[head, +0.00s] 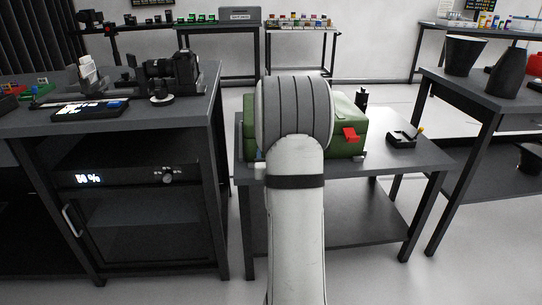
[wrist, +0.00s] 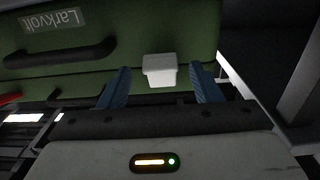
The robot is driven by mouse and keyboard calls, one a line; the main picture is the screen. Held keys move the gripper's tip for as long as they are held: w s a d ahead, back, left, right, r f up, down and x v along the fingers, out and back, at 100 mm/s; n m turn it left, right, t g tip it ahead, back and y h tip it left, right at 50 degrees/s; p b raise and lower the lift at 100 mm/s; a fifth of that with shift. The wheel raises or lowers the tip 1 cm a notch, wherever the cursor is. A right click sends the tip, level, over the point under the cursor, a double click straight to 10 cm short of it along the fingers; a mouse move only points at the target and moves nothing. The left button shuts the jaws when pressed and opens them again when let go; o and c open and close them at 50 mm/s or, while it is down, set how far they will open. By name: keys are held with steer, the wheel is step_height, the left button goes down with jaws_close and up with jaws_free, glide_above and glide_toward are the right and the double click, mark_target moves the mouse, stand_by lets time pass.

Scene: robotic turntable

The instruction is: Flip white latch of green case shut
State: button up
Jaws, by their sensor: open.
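The green case (head: 346,146) stands on a dark table (head: 415,158), largely hidden behind my arm in the head view. The wrist view shows the face of the green case (wrist: 120,62) with a dark handle (wrist: 62,52) and a "Larkvolt" label. The white latch (wrist: 159,70) sits on that face, right of the handle. My gripper (wrist: 162,80) is open, its two blue fingers on either side of the latch in the picture. Nothing is between them but the latch in view. I cannot tell whether they touch it. In the head view the gripper is hidden behind my arm.
A red piece (head: 350,134) shows on the case's right side. A small black holder (head: 403,138) lies on the table to the right. A dark cabinet (head: 120,190) with equipment stands to the left, and another table (head: 480,93) with dark vessels to the right.

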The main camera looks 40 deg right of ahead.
steer(key=shift+w+d, duration=0.1)
steer(key=shift+w, duration=0.05)
steer(key=c, duration=1)
steer(key=f+b, duration=0.1)
steer(key=b, duration=0.2)
steer(key=shift+d+t, duration=0.1)
steer(key=shift+t, duration=0.2)
steer(key=t+b, duration=0.1)
steer(key=b, duration=0.2)
steer(key=w+f+h+b, duration=0.1)
steer(key=b, duration=0.2)
steer(key=shift+d+f+t+h, duration=0.1)
steer(key=shift+d+t+h, duration=0.2)
steer(key=shift+t, duration=0.1)
steer(key=shift+w+d+t+b, duration=0.1)
steer(key=shift+w+t+b, duration=0.1)
steer(key=shift+t+b, duration=0.25)
steer(key=shift+w+d+h, duration=0.1)
steer(key=shift+w+h, duration=0.05)
steer(key=shift+h, duration=0.15)
steer(key=shift+t, duration=0.45)
